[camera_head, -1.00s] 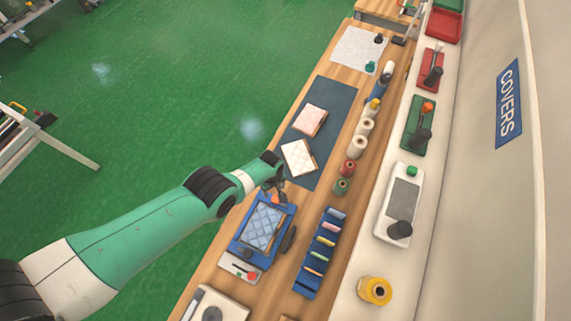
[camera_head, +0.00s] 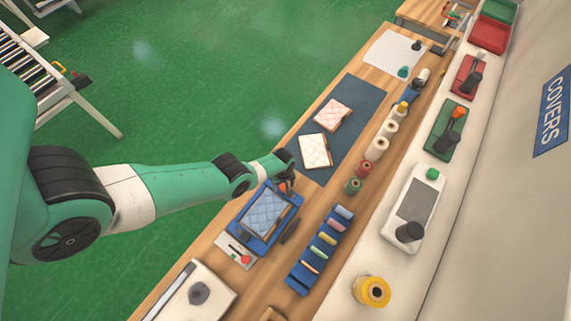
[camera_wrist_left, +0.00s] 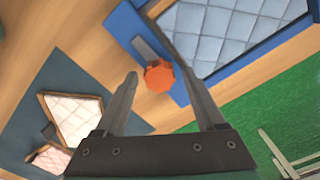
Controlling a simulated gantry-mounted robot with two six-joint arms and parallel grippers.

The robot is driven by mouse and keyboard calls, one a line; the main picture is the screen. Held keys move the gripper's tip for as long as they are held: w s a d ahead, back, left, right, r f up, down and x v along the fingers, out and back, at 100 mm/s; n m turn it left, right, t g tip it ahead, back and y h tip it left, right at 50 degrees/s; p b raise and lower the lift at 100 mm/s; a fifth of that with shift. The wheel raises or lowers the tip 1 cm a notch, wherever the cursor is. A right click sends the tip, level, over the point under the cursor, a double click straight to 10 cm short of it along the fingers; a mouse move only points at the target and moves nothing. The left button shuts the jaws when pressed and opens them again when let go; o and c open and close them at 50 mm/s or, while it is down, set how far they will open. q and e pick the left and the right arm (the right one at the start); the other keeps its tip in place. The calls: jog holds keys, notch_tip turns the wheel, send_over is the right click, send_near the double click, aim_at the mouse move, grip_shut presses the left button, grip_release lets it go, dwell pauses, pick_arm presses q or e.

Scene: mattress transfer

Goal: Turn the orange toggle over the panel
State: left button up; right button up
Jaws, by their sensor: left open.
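The orange toggle (camera_wrist_left: 160,76) is a faceted knob on a grey bar at the edge of the blue frame (camera_wrist_left: 150,45). A light-blue quilted panel (camera_wrist_left: 235,30) lies in that frame. In the head view the panel (camera_head: 265,214) and frame (camera_head: 240,236) sit on the bench, with the toggle (camera_head: 284,187) at the far corner, partly covered by my gripper. My left gripper (camera_head: 282,180) is over that corner. In the left wrist view its fingers (camera_wrist_left: 147,72) are apart, with the toggle showing between them; contact cannot be told. My right gripper is not in view.
Two small quilted pads (camera_head: 314,151) lie on a dark mat (camera_head: 355,105) beyond the frame. Thread spools (camera_head: 376,149) and a blue rack (camera_head: 305,275) stand to the right. A small plate with a red knob (camera_head: 236,252) is at the frame's near side.

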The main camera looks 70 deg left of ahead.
pick_arm(q)
jog(key=shift+f, duration=0.15)
jog(key=shift+c, duration=0.4)
grip_shut()
jog(key=shift+m, duration=0.3)
jog(key=m, duration=0.3)
jog(key=shift+m, duration=0.3)
jog(key=m, duration=0.4)
jog(key=shift+m, duration=0.3)
jog(key=m, duration=0.9)
